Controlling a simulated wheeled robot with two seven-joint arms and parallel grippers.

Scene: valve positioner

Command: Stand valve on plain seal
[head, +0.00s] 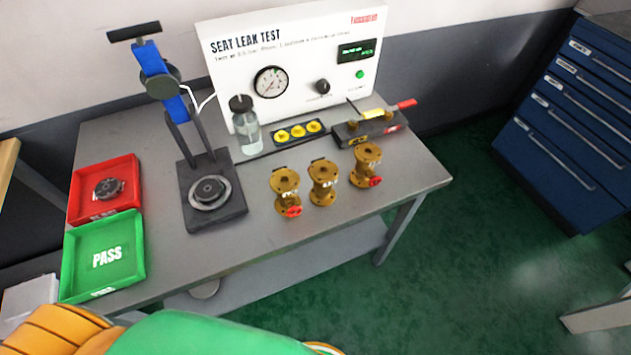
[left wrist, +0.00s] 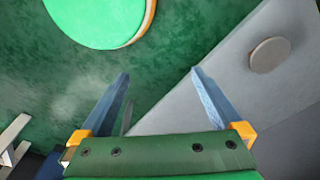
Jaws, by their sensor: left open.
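Three brass valves stand upright in a row on the bench: left (head: 285,185), middle (head: 322,186) and right (head: 367,160). The left and right ones show a red round part low at the front; I see none on the middle one. A dark round seat with a pale ring (head: 209,190) lies on the base of the test stand (head: 215,216); I cannot tell whether it is the plain seal. No valve is on it. My left gripper (left wrist: 160,71) is open and empty in the left wrist view, away from the valves. My right gripper is not in view.
A red tray (head: 76,207) holds a dark round part; a green PASS tray (head: 138,256) is empty. Behind are a bottle (head: 246,135), a black holder with yellow round pieces (head: 298,132), a dark fixture (head: 371,131) and the leak-test panel (head: 300,60). The bench front is clear.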

